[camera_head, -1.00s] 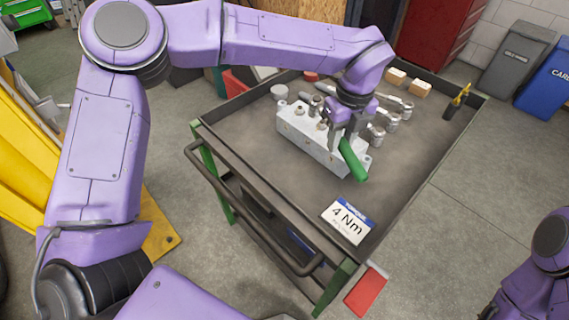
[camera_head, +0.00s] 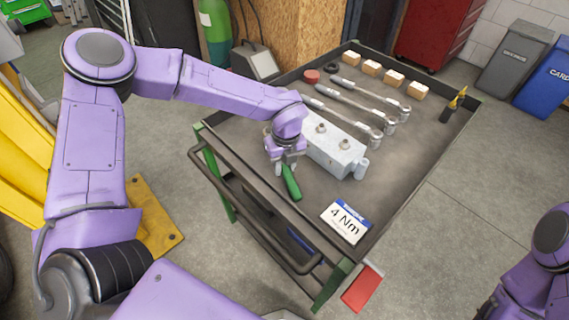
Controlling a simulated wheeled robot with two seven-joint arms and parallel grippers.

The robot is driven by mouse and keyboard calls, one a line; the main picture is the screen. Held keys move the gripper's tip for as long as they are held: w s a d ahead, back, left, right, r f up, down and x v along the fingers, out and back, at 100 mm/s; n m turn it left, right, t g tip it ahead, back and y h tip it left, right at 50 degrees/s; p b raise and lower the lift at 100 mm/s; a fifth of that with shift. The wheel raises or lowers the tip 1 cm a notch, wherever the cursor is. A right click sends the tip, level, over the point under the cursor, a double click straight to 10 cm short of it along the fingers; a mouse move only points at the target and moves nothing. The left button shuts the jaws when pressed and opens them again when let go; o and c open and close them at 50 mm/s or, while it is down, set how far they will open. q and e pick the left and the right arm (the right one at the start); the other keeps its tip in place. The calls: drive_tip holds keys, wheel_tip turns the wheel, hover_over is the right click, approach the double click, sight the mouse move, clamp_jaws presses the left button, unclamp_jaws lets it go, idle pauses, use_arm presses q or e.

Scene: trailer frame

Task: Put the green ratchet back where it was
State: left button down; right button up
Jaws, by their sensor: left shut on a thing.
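The green ratchet (camera_head: 291,183) is in the jaws of my left gripper (camera_head: 285,168); its green handle points down and slightly right. My left gripper is shut on it at the left front side of the grey metal block (camera_head: 336,152), over the cart top. The ratchet's head is hidden by the gripper. I cannot tell whether the handle touches the cart top. My right gripper is out of view; only part of my right arm shows at the lower right.
The dark cart (camera_head: 400,183) has raised edges. Several silver wrenches (camera_head: 345,115) lie behind the block, with several wooden blocks (camera_head: 393,77) farther back. A "4 Nm" card (camera_head: 345,222) lies at the front corner. A yellow-black tool (camera_head: 453,104) stands at the right. The cart's right part is clear.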

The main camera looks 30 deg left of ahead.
use_arm(q)
drive_tip(key=c, duration=0.8)
unclamp_jaws()
drive_tip(key=r, duration=1.2)
drive_tip(key=shift+d+r+b, duration=0.1)
drive_tip(key=shift+d+b, duration=0.1)
drive_tip(key=shift+b, duration=0.1)
drive_tip(key=shift+r, duration=0.1)
